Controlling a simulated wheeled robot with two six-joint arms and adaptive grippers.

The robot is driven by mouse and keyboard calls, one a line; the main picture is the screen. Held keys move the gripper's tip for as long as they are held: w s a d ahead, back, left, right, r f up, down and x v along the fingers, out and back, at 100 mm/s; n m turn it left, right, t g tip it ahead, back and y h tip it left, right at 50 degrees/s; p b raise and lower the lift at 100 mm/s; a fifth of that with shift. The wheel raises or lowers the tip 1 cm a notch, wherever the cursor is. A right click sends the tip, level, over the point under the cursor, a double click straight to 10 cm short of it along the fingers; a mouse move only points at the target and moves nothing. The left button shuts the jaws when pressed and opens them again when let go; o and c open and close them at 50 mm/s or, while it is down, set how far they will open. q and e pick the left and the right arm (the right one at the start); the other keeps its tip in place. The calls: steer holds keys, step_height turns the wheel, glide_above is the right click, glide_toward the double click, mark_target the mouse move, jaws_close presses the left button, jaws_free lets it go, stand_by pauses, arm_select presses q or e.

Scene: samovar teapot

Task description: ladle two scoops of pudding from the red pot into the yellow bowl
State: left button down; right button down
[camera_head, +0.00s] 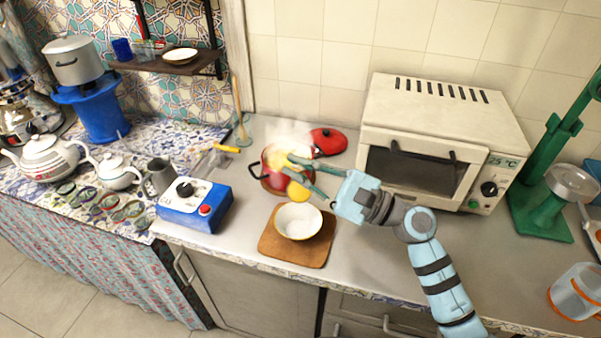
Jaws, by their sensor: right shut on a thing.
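The red pot (267,183) stands on the counter with steam over it. The yellow bowl (298,237) stands upright on a wooden board in front of the pot, with a pale inside; I cannot make out any pudding in it. My right gripper (290,165) reaches in from the right at the pot's right side. It is shut on a yellow thing (297,191), which looks like part of the ladle. The ladle's scoop and the pot's contents are mostly hidden by the fingers and steam. My left gripper is not in view.
The wooden board (268,246) is under the bowl. The counter right of the board is mostly clear below my arm.

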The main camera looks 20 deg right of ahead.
steer(key=s+a+f+n+g+y+b, duration=0.1)
steer(key=s+f+n+b, duration=0.4)
steer(key=b, duration=0.9)
steer(key=shift+s+a+n+g+y, duration=0.35)
steer(key=shift+a+n+y, duration=0.25)
steer(key=shift+n+y, duration=0.45)
steer(key=w+d+r+m+h+p, duration=0.1)
steer(key=w+r+m+p, duration=0.1)
steer(key=r+p, duration=0.2)
steer(key=w+d+r+m+t+h+p, duration=0.1)
steer(key=w+r+m+p, duration=0.2)
steer(key=p, duration=0.8)
steer(key=w+r+m+t+h+p, duration=0.1)
steer(key=w+r+m+h+p, duration=0.1)
steer(key=p, duration=0.6)
steer(key=shift+w+d+r+m, duration=0.1)
steer(key=shift+d+r+m, duration=0.1)
steer(key=shift+r+m, duration=0.35)
steer(key=shift+w+d+r+m, duration=0.1)
steer(key=shift+d+r+m, duration=0.1)
steer(key=shift+r, duration=0.55)
steer(key=w+d+m+h+p, duration=0.2)
steer(key=w+d+m+p, duration=0.1)
steer(key=w+m+p, duration=0.2)
steer(key=shift+w+d+r+m+g+p, duration=0.15)
steer(key=shift+w+r+m+g+p, duration=0.25)
steer(key=shift+w+m, duration=1.15)
steer(key=shift+w+f+n+h, duration=0.1)
steer(key=shift+w+n+h, duration=0.15)
steer(key=shift+n, duration=0.2)
